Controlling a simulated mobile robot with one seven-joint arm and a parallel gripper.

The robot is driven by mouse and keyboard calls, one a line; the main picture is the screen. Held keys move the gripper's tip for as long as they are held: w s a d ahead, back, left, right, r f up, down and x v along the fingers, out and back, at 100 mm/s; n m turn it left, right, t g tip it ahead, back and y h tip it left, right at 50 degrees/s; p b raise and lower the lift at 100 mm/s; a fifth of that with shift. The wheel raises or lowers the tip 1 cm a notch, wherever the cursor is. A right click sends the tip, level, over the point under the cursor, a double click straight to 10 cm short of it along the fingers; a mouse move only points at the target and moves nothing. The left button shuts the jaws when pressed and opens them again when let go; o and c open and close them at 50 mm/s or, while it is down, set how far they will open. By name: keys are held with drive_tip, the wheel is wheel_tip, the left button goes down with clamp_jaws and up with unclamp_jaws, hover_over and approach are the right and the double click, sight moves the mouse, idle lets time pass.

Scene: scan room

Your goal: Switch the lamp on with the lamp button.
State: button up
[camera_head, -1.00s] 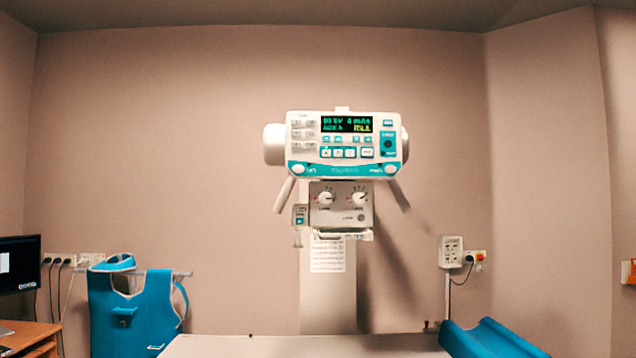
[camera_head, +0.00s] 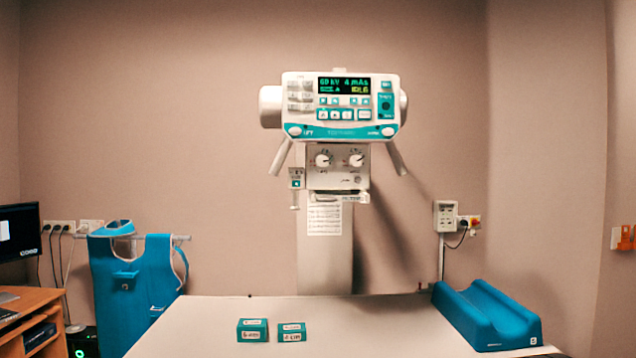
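A white and teal X-ray unit (camera_head: 342,131) with a lit display hangs in front of a pale column at the centre. Under it is a white box (camera_head: 326,176) with two round knobs. A small round grey button (camera_head: 358,179) sits at the lower right of that box's face. A small label is beside it, too blurred to read, so I cannot tell for sure that this is the lamp button. No lit lamp or light patch shows on the table. My gripper is not in view.
A white table (camera_head: 370,325) spans the front. Two small teal and white boxes (camera_head: 253,329) (camera_head: 292,331) and a blue padded trough (camera_head: 487,315) lie on it. A blue apron (camera_head: 130,290) hangs at left beside a desk with a monitor (camera_head: 18,232). The table's middle is clear.

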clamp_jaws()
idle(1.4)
